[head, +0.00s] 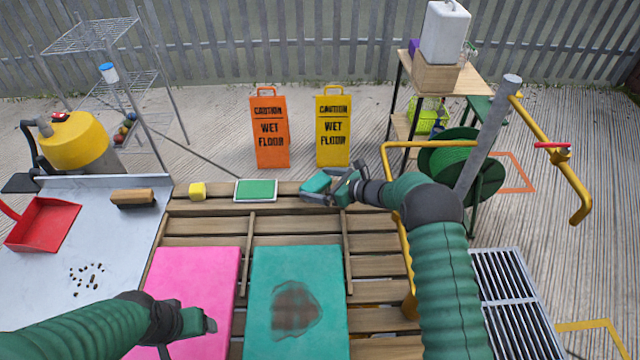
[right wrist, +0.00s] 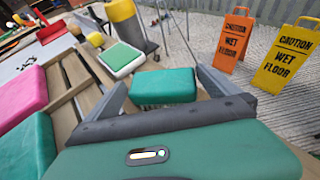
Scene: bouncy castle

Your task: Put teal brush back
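The teal brush (head: 316,182) is at the far edge of the slatted wooden table (head: 190,226), right of a white tray with a green pad (head: 256,190). My right gripper (head: 332,187) is at the brush. In the right wrist view, the brush (right wrist: 163,86) is between the two spread fingers, with a gap on each side and its pale bristles facing down. Whether it rests on the wood is unclear. My left gripper (head: 190,330) is low over the pink pad (head: 195,285), away from the brush; its finger opening is unclear.
A teal pad (head: 315,262) with a brown stain lies beside the pink one. A yellow sponge (head: 197,190), wooden brush (head: 133,197) and red dustpan (head: 42,222) are to the left. A yellow rail (head: 400,146) stands by my right arm. Two wet-floor signs (head: 270,130) stand behind.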

